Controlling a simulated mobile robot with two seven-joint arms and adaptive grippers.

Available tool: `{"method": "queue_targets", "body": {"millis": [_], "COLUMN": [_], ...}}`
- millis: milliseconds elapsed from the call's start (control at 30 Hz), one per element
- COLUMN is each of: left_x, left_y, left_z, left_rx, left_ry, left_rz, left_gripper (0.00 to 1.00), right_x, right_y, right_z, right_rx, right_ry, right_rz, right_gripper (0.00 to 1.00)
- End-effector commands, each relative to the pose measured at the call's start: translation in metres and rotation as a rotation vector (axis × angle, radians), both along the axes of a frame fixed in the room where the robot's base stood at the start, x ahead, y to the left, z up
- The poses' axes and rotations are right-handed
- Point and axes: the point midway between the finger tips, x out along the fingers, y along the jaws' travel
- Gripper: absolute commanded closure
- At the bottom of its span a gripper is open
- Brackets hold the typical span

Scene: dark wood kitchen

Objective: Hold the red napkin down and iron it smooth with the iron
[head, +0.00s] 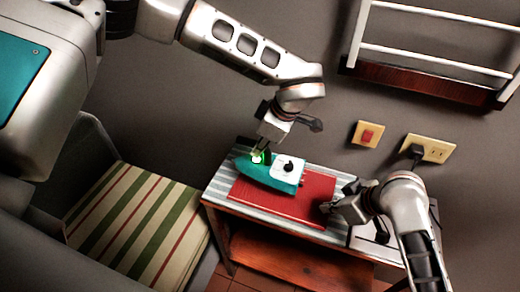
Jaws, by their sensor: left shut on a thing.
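The red napkin (305,207) lies spread on a striped cover on a small wooden table. A teal and white iron (271,175) sits over its far left part; I cannot tell whether its sole touches the cloth. My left gripper (262,150) comes down from above and is shut on the iron, its fingers partly hidden by the iron. My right gripper (332,206) is low at the napkin's right edge, with its fingertips at or just above the cloth. Whether its fingers are open or shut is not clear.
The table's striped cover (217,186) shows around the napkin. A chair with a striped cushion (140,225) stands at the left. A wall switch (367,134), an outlet with a plug (430,148) and a white rack (435,55) are on the wall behind.

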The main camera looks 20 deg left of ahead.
Motion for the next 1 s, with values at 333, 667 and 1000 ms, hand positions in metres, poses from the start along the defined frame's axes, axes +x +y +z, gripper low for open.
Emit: {"method": "queue_targets", "body": {"millis": [333, 667, 1000], "left_x": [0.001, 0.017, 0.037], "left_y": [0.000, 0.003, 0.008], "left_z": [0.004, 0.004, 0.004], "left_rx": [-0.001, -0.001, -0.002], "left_ry": [-0.003, -0.006, -0.005], "left_rz": [0.001, 0.001, 0.001], "left_gripper": [1.00, 1.00, 1.00], "right_x": [-0.001, -0.001, -0.001], "right_y": [-0.001, -0.001, -0.001], "right_z": [-0.002, -0.002, -0.002], "right_rx": [-0.004, -0.005, -0.005], "right_ry": [0.003, 0.003, 0.003], "right_rz": [0.000, 0.000, 0.000], "right_gripper": [1.00, 1.00, 1.00]}}
